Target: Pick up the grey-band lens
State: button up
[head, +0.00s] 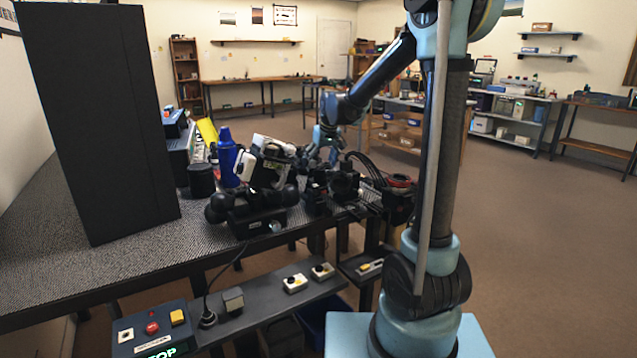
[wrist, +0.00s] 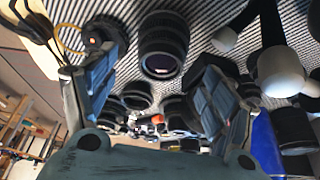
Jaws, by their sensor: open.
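A dark lens (wrist: 163,45) with a faint greyish ring stands out in the upper middle of the wrist view, on the striped surface. It looks like the grey-band lens, but the band's colour is hard to tell. My gripper (wrist: 155,75) is open, with one blue-padded finger on each side of the picture and the lens in the gap between them, apart from both. Nothing is held. In the head view my gripper (head: 325,142) is small and low over the far part of the crowded bench, and the lens cannot be made out there.
Several other dark lenses and small parts lie beyond the fingers. A blue bottle (head: 227,158) stands left of my gripper in the head view. Black equipment (head: 255,205) crowds the bench (head: 130,255). A tall black panel (head: 100,120) stands at left.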

aim_at(319, 169)
jog(key=shift+x, duration=2.45)
jog(key=shift+s, duration=0.1)
jog(key=shift+c, duration=0.4)
jog(key=c, duration=1.3)
